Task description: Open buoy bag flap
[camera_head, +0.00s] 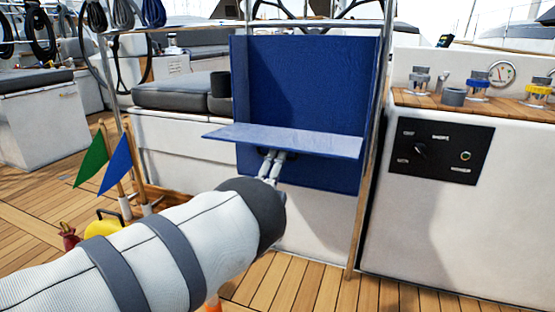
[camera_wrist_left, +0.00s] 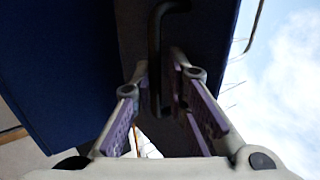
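The blue buoy bag (camera_head: 310,80) hangs upright against the white cockpit side. Its flap (camera_head: 290,140) stands out from it roughly level, like a shelf. My left gripper (camera_head: 273,156) is just below the flap, in front of the bag's lower part (camera_head: 325,176). In the left wrist view, the flap's dark underside (camera_wrist_left: 215,35) fills the upper middle and blue bag cloth (camera_wrist_left: 55,75) the left. A dark bent handle (camera_wrist_left: 155,60) runs between the spread fingers of my left gripper (camera_wrist_left: 158,65); it does not look clamped. My right gripper is out of view.
A control panel (camera_head: 440,150) is on the white console further right. A green flag (camera_head: 92,160) and blue flag (camera_head: 117,163) stand left of the bag.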

